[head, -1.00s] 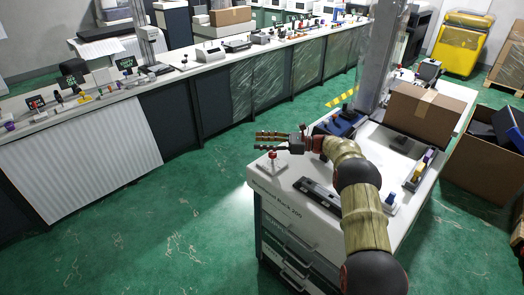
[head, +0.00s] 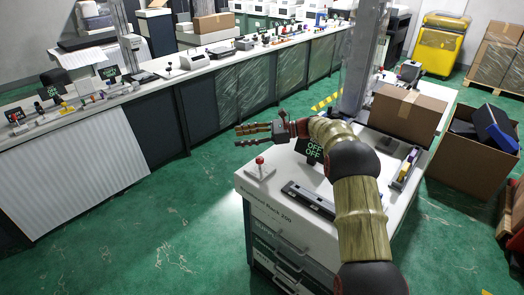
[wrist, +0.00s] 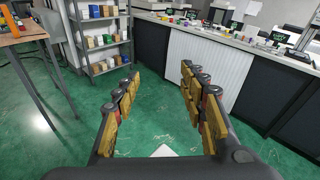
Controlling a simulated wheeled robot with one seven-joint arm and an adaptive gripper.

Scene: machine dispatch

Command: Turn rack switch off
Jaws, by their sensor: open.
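A lever switch with a red ball knob (head: 260,161) stands on a small white base at the near left corner of the rack top (head: 247,187). Its stem looks close to upright. A dark display (head: 310,149) behind it reads "OFF" on two lines, partly covered by my arm. My gripper (head: 240,136) is above and behind the knob in the picture, pointing left, with its fingers apart and empty. The switch is not visible there.
A black slotted bar (head: 310,199) lies on the rack top near the switch. A cardboard box (head: 407,111) stands farther back. A long bench (head: 185,75) with devices runs across the back left. Green floor (head: 130,225) is clear on the left.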

